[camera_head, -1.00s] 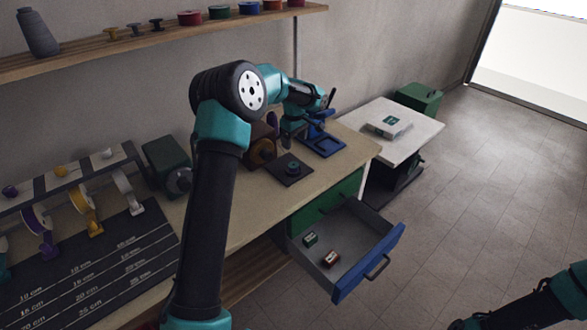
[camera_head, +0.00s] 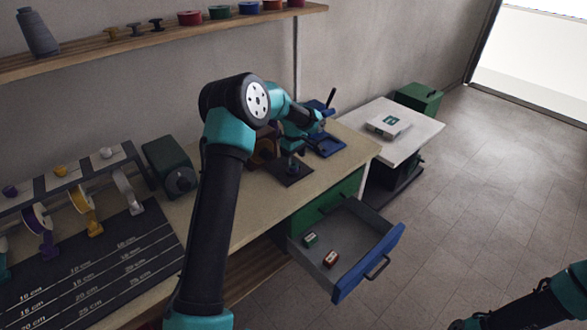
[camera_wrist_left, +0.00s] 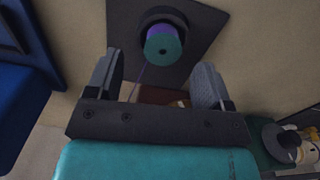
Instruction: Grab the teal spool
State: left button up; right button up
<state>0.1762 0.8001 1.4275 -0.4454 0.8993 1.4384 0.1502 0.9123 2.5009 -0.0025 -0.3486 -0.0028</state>
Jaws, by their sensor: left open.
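The teal spool (camera_head: 293,166) stands on a dark square pad (camera_head: 281,179) on the workbench. In the left wrist view the spool (camera_wrist_left: 164,48) shows a teal end with a small hole and a purple band behind it, above a dark round base. My left gripper (camera_head: 295,148) is just above the spool in the head view. In the left wrist view the gripper (camera_wrist_left: 160,80) has its two grey fingers wide apart, with nothing between them. The spool lies ahead of the fingertips, roughly centred between them.
A blue tool (camera_head: 326,146) stands right of the pad, and a brown block (camera_head: 264,150) is left of it. Below, an open drawer (camera_head: 350,232) holds two small boxes. A ribbon rack (camera_head: 70,180) is at left. A wall shelf (camera_head: 180,32) holds more spools.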

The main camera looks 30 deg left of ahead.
aim_at(294, 165)
pick_arm(q)
jog(key=shift+s+f, duration=0.15)
jog(key=shift+f, duration=1.7)
jog(key=shift+c, duration=0.5)
jog(key=c, duration=0.9)
